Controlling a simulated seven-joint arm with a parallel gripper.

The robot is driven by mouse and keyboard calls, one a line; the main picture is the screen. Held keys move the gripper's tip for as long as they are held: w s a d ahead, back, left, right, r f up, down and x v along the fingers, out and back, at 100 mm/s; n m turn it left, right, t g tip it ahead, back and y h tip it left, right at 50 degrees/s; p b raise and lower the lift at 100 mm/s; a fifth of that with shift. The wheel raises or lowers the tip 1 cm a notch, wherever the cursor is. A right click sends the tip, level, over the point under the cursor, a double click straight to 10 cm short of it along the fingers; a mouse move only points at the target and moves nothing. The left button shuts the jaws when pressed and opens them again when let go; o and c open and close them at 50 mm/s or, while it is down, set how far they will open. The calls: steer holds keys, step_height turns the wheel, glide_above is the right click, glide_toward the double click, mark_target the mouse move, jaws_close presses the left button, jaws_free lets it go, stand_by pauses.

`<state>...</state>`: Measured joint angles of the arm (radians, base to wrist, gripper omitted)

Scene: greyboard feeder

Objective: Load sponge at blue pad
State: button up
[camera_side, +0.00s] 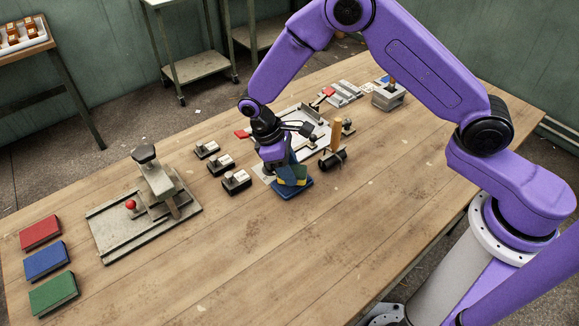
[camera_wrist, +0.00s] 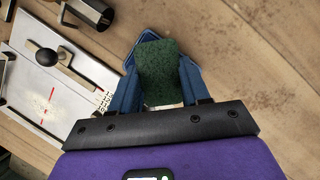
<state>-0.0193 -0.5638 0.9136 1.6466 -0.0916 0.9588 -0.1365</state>
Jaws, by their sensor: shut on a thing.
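The sponge is yellow with a dark green scouring face; its yellow part (camera_side: 297,171) shows low between my fingers in the side view. In the wrist view its green face (camera_wrist: 162,72) fills the gap between the blue fingers. My gripper (camera_side: 287,167) points down and is shut on the sponge. A flat blue pad (camera_side: 293,191) lies on the table directly under the sponge; its edge shows past the sponge in the wrist view (camera_wrist: 148,36). I cannot tell whether the sponge touches the pad.
A pale board with fixtures (camera_side: 311,118) stands just behind my gripper, with a black cylinder (camera_side: 333,160) close right. Several small clamp-like blocks (camera_side: 236,181) lie left. A grey press (camera_side: 160,190) and red (camera_side: 41,232), blue (camera_side: 46,260) and green (camera_side: 54,293) blocks stand farther left. The front table is clear.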

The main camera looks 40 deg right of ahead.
steer(key=shift+f, duration=0.45)
stand_by(0.4)
stand_by(0.5)
steer(key=shift+r, duration=3.55)
